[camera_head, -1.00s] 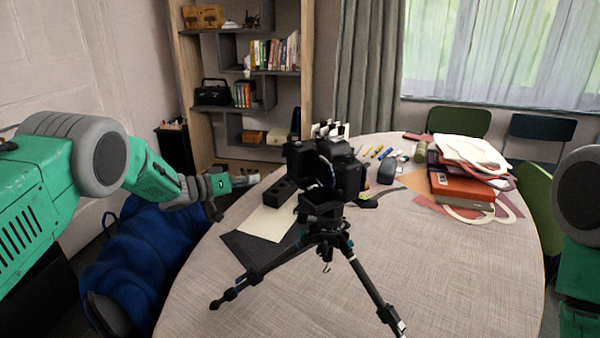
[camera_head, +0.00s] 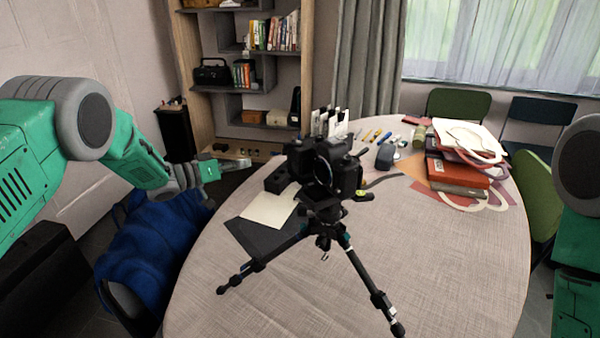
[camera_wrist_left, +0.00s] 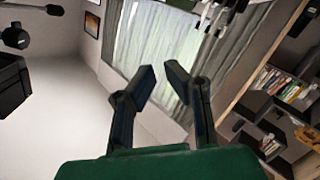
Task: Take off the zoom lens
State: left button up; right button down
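A black camera (camera_head: 345,172) stands on a black tripod (camera_head: 325,215) on the table. A dark, rounded lens-like part (camera_head: 300,158) shows at the camera's left side; its edges merge with the body, so I cannot tell exactly where the zoom lens ends. My left gripper (camera_head: 208,171) is left of the camera, apart from it and above the table's left edge. In the left wrist view its two fingers (camera_wrist_left: 162,72) stand apart with nothing between them. My right arm shows at the right edge, but its gripper is out of view.
The round table (camera_head: 410,270) has clear cloth at the front. A pale sheet on a dark mat (camera_head: 258,238) and a black box (camera_head: 277,180) lie left of the tripod. Books (camera_head: 460,178) are piled at right. A blue-draped chair (camera_head: 150,240) stands at left.

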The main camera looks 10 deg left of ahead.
pick_arm(q)
jog(key=s+a+r+p, duration=0.2)
jog(key=s+r+p, duration=0.4)
jog(key=r+p, duration=0.1)
jog(key=s+a+r+t+h+p, duration=0.1)
jog(key=s+a+r+p, duration=0.2)
jog(key=s+r+p, duration=0.3)
jog(key=shift+r+m+p, duration=0.3)
jog(key=shift+r+p, duration=0.35)
jog(key=shift+p, duration=0.55)
dwell(0.8)
jog(key=shift+s+a, duration=0.1)
jog(key=shift+s, duration=0.05)
jog(key=s+a+r, duration=0.4)
jog(key=s+r, duration=0.2)
jog(key=s, duration=0.3)
jog(key=s+a+r+t+h, duration=0.1)
jog(key=s+a+r, duration=0.2)
jog(key=s+r, duration=0.4)
jog(key=s+a+r+m+t+h, duration=0.1)
jog(key=s+a+r, duration=0.3)
jog(key=s, duration=0.8)
jog(key=shift+a+r, duration=0.35)
jog(key=shift+r, duration=0.8)
dwell(2.2)
